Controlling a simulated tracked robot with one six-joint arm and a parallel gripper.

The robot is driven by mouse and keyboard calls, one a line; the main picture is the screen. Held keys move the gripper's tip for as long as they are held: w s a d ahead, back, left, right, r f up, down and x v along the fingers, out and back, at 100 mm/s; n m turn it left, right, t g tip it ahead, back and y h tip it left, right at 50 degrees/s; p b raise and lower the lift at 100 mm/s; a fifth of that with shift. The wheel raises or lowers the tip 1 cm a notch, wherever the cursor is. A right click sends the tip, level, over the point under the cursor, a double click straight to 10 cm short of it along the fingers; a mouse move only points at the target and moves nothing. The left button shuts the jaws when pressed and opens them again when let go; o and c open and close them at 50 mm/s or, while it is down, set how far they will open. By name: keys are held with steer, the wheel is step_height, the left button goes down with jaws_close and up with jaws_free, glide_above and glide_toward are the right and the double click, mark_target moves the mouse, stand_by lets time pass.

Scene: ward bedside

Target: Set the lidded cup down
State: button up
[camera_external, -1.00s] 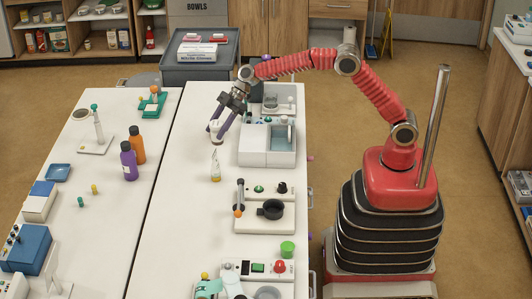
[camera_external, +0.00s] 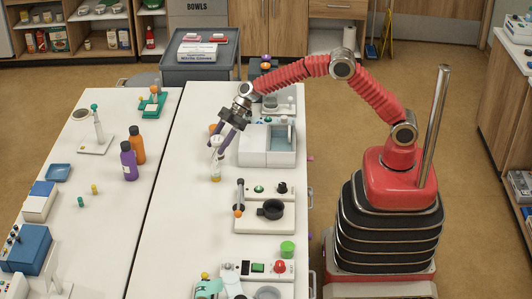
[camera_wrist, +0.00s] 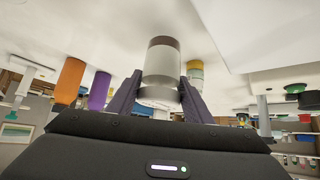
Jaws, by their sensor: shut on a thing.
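The lidded cup (camera_wrist: 162,65) is pale and cloudy, with a dark brown band at its table-side end and a wider rim at the other. The wrist view is upside down, with the table at the top. My gripper (camera_wrist: 158,95) is shut on the cup, a purple finger on each side. In the outside view my gripper (camera_external: 218,141) is over the white table (camera_external: 185,215), left of the grey-and-white sink unit. The cup is mostly hidden there. I cannot tell whether it touches the table.
A small clear vessel with yellow contents (camera_external: 216,173) stands close in front of my gripper; it also shows in the wrist view (camera_wrist: 195,70). The sink unit (camera_external: 255,157) is close right. Purple (camera_external: 129,166) and orange (camera_external: 137,150) bottles stand on the left table. The table's left-front area is bare.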

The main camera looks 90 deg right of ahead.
steer(key=shift+f, duration=1.1)
steer(key=shift+f, duration=0.1)
steer(key=o, duration=1.3)
steer(key=shift+s+d+r, duration=0.25)
steer(key=shift+d+r, duration=0.1)
steer(key=shift+r, duration=0.2)
steer(key=v, duration=1)
steer(key=shift+s+d+r, duration=0.15)
steer(key=shift+s+r, duration=0.1)
steer(key=shift+r, duration=0.05)
